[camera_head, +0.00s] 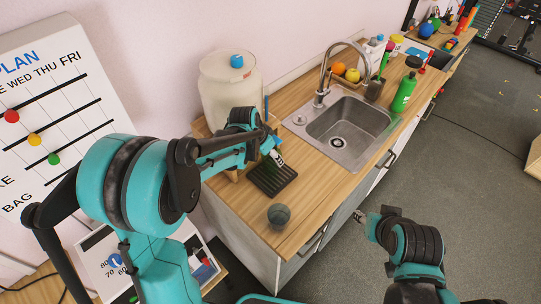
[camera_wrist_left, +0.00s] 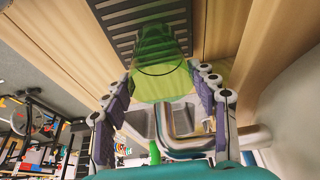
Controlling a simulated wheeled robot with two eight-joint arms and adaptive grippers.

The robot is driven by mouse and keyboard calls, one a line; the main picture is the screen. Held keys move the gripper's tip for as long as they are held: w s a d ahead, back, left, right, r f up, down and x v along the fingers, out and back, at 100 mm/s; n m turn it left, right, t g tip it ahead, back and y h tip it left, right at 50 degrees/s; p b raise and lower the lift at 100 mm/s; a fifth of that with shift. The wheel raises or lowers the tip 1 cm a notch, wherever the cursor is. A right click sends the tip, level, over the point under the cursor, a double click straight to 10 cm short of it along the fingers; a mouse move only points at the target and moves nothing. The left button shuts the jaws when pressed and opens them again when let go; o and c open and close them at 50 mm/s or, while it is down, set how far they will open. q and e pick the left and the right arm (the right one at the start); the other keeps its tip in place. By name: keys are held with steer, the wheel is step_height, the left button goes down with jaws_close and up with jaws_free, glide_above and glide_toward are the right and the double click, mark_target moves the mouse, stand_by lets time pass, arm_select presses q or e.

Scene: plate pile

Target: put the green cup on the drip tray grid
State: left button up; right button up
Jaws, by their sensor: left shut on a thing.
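The green cup (camera_wrist_left: 160,75) is see-through and sits between the two fingers of my left gripper (camera_wrist_left: 163,105) in the left wrist view, and the gripper is shut on it. The dark slotted drip tray grid (camera_wrist_left: 123,20) shows behind the cup. In the head view the drip tray grid (camera_head: 271,181) lies on the wooden counter, with my left gripper (camera_head: 277,157) just above its far edge; the cup is mostly hidden there. I cannot tell whether the cup touches the grid. My right gripper (camera_head: 364,217) is off the counter's front side, and its finger opening is unclear.
A dark grey cup (camera_head: 279,215) stands on the counter in front of the grid. A large white container (camera_head: 229,90) stands behind my left gripper. The sink (camera_head: 347,132) with its tap lies to the right, with a green bottle (camera_head: 404,92) beyond. Bare counter (camera_head: 318,187) separates grid and sink.

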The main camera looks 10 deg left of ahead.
arm_select(q)
steer(key=shift+f+b, duration=0.55)
steer(key=shift+f, duration=0.05)
steer(key=o, duration=0.9)
steer(key=shift+c, duration=0.2)
